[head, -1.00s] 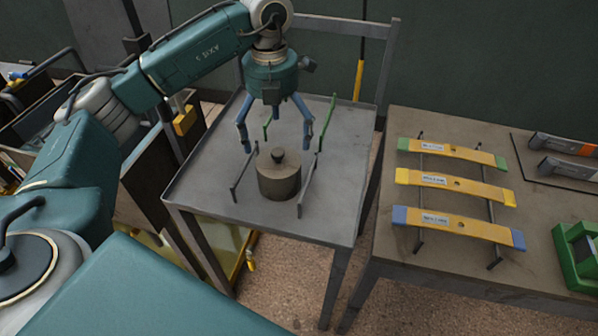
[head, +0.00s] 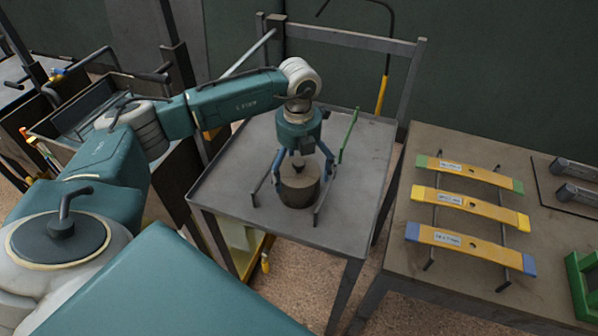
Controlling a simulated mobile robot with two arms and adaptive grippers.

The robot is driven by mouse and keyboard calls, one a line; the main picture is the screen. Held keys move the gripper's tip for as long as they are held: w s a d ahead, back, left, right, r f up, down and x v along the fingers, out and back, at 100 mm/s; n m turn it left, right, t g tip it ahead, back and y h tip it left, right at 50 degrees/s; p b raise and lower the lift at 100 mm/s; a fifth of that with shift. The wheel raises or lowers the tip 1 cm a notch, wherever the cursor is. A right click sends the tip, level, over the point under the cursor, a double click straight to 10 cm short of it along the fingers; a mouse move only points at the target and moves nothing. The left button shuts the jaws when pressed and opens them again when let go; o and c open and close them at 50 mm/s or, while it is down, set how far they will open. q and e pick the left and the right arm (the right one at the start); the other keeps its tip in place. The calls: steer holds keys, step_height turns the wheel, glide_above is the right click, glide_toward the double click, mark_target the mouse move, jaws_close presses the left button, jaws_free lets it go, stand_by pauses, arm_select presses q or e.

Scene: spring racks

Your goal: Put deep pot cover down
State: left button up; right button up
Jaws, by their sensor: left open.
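The deep pot cover (head: 299,191) is a dark brown-grey cylinder with a small knob on top. It sits upright on the grey metal table, between thin dark rails. My left gripper (head: 304,180) is over it from above. Its blue fingers are spread open, one on each side of the cover's upper part, with the knob between them. I cannot tell whether the fingers touch the cover. My right gripper is not in view.
The grey metal table (head: 235,190) has bare surface around the rails and a green upright rod (head: 348,135) on the right. A brown table (head: 395,258) to the right bears several yellow bars with coloured ends (head: 470,208).

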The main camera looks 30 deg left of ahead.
arm_select(q)
steer(key=shift+f, duration=0.7)
steer(key=c, duration=1.4)
steer(key=shift+c, duration=0.2)
steer(key=shift+r, duration=0.1)
steer(key=shift+w+r, duration=0.1)
steer(key=shift+r, duration=0.5)
step_height(320, 180, up, 12)
steer(key=b, duration=0.3)
step_height(320, 180, up, 7)
steer(key=shift+f, duration=0.15)
